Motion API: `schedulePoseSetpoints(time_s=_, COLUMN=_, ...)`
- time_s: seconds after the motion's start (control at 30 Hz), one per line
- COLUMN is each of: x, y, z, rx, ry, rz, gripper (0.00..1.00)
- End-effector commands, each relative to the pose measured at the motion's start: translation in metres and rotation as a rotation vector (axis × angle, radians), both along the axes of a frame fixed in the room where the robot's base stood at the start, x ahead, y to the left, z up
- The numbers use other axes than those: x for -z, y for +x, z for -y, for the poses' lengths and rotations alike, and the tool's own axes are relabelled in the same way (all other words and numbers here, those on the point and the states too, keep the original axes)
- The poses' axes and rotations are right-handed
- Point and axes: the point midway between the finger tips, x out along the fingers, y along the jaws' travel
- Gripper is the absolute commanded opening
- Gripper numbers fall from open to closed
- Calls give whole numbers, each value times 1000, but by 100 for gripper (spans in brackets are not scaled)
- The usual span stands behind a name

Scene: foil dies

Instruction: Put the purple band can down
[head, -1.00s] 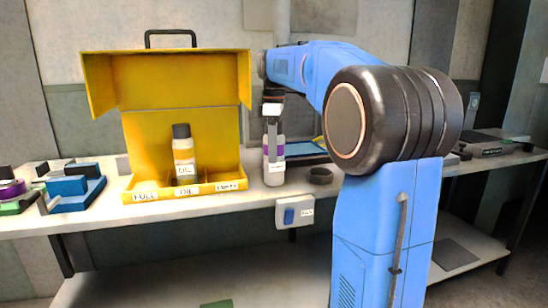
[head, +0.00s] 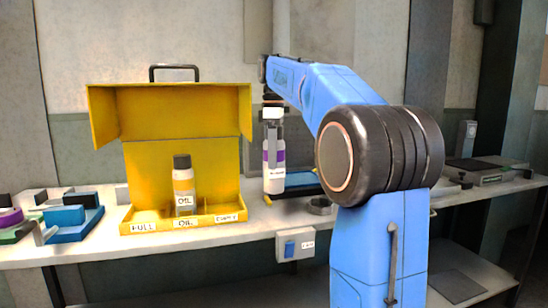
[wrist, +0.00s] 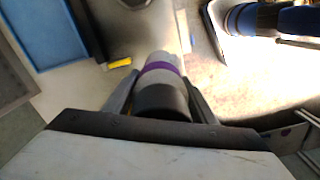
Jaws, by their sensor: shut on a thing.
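The purple band can (head: 273,172) is a white can with a purple band around its middle. It hangs upright in my gripper (head: 272,135), above the bench and to the right of the yellow case. In the wrist view, my gripper (wrist: 160,98) has a finger on each side of the can's dark top. The purple band (wrist: 160,68) shows just beyond the fingers there. My gripper is shut on the can. The can's base looks clear of the bench (head: 255,235), though the exact gap is hard to tell.
The open yellow case (head: 158,220) holds an oil bottle (head: 183,185) in its middle compartment. A blue tray (head: 302,180) lies behind the can, a dark ring (head: 320,206) to its right. Blue blocks (head: 72,222) stand at far left. Bench front between case and ring looks clear.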

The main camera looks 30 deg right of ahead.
Motion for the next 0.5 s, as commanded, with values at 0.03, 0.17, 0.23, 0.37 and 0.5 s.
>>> schedulePoseSetpoints(time_s=0.03, x=0, y=0, z=0, rx=0, ry=0, rz=0, gripper=26)
schedulePoseSetpoints(time_s=0.17, x=-3, y=0, z=0, rx=2, ry=-1, rz=1, gripper=26)
schedulePoseSetpoints(time_s=0.23, x=0, y=0, z=0, rx=2, ry=0, rz=0, gripper=26)
schedulePoseSetpoints(time_s=0.37, x=18, y=-1, z=0, rx=2, ry=0, rz=-2, gripper=26)
schedulePoseSetpoints(time_s=0.5, x=41, y=-1, z=0, rx=2, ry=0, rz=-2, gripper=26)
